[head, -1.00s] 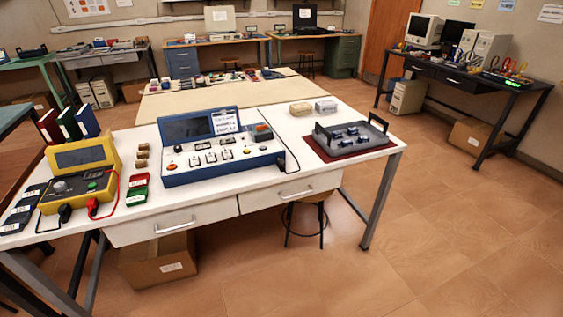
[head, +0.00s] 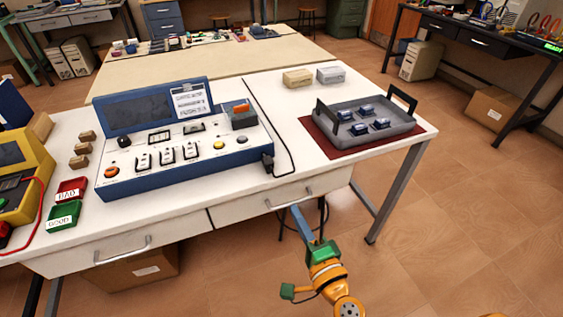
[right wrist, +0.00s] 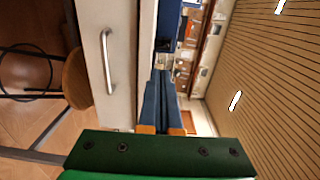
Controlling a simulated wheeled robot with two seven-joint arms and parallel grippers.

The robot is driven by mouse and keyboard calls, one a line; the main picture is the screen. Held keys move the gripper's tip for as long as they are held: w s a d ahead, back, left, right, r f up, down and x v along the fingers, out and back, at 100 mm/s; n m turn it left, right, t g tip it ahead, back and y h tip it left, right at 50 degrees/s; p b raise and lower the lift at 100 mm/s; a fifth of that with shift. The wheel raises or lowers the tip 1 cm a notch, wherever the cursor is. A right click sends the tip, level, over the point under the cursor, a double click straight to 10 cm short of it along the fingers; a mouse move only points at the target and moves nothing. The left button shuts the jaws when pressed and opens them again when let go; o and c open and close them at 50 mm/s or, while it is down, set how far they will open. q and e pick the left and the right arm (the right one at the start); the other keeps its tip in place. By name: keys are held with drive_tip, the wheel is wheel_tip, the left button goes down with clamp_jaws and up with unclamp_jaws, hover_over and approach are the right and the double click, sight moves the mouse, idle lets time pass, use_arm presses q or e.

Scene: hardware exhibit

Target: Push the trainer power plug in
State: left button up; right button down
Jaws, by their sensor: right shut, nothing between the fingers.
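The blue trainer (head: 185,165) stands on the white table, its dark screen tilted up at the back. The black power plug (head: 267,163) is at its right end, with a black cord running from it across the table. I cannot tell how deep the plug sits. My right gripper (head: 297,209), with blue fingers and a green body, is in front of the table's drawer, nearer to me than the plug and apart from it. Its fingers are shut and empty. In the right wrist view the shut fingers (right wrist: 161,82) point towards the trainer's blue side (right wrist: 169,20). My left gripper is not in view.
A grey tray (head: 340,117) with small blue parts sits on a dark red mat to the right. A red box (head: 72,189) and a green box (head: 63,215) lie left of the trainer. The drawer handle (head: 295,197) sticks out at the table front, close to my right gripper.

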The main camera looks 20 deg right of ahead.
sight(271, 165)
drive_tip(key=w, duration=0.8)
drive_tip(key=w+a+r, duration=0.1)
drive_tip(key=w, duration=0.3)
drive_tip(key=shift+w, duration=0.4)
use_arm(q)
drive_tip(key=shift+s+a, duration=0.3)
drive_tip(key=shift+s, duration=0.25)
use_arm(e)
drive_tip(key=shift+w+r, duration=0.15)
drive_tip(key=shift+w, duration=0.65)
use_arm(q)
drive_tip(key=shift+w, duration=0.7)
use_arm(e)
drive_tip(key=shift+w+r, duration=0.1)
drive_tip(key=shift+w, duration=0.25)
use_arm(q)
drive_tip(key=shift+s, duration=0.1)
